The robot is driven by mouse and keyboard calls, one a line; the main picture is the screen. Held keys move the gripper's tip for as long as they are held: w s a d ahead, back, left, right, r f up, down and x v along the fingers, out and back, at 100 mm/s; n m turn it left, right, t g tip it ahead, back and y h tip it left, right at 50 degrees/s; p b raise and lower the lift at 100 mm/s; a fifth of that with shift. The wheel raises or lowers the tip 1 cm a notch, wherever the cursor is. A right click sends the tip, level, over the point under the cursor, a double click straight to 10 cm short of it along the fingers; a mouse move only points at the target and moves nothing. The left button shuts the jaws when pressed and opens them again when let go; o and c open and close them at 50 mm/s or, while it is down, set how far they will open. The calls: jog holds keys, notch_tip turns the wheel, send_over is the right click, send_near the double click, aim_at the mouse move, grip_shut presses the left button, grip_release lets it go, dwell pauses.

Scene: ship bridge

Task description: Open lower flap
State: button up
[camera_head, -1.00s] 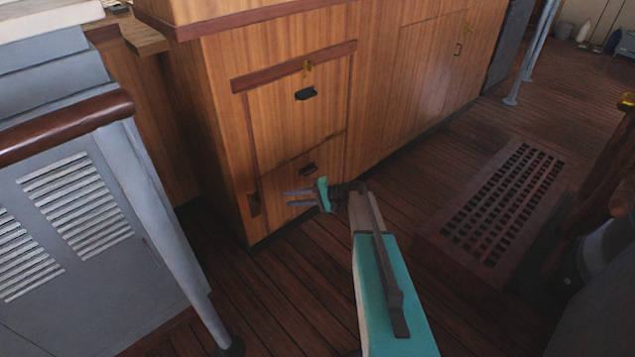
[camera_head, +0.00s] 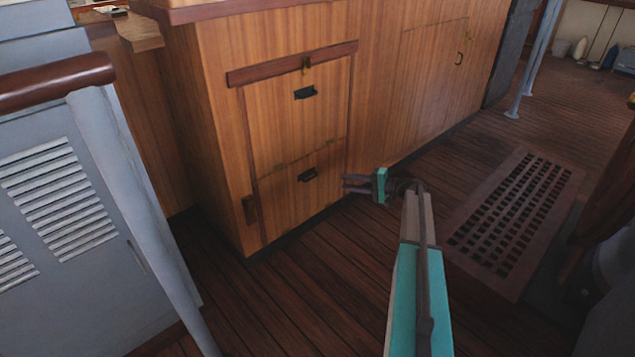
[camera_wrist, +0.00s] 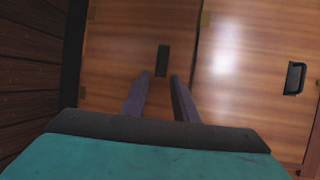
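The lower flap (camera_head: 283,207) is a wooden panel low on the cabinet front, closed flush. Its small black recessed handle (camera_head: 307,175) is near its top edge. My gripper (camera_head: 346,184) is to the right of that handle in the head view, with its fingers pointing left towards the cabinet. In the wrist view, the two fingers (camera_wrist: 158,78) are apart and empty. The lower flap's handle (camera_wrist: 162,60) lies ahead, between the lines of the fingertips. The fingers seem short of the handle, but the exact distance is unclear.
The upper flap (camera_head: 280,125) is closed, with its own black handle (camera_head: 305,93) and a brass catch above. A grey louvered console (camera_head: 60,190) with a brown rail stands at left. A floor grating (camera_head: 515,220) lies at right. Plank floor before the cabinet is clear.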

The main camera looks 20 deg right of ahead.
jog(key=shift+w, duration=0.1)
jog(key=b, duration=0.4)
send_near(312, 178)
jog(key=shift+x, duration=3.8)
jog(key=shift+f, duration=0.1)
jog(key=shift+c, duration=0.4)
grip_shut()
jog(key=shift+f, duration=0.1)
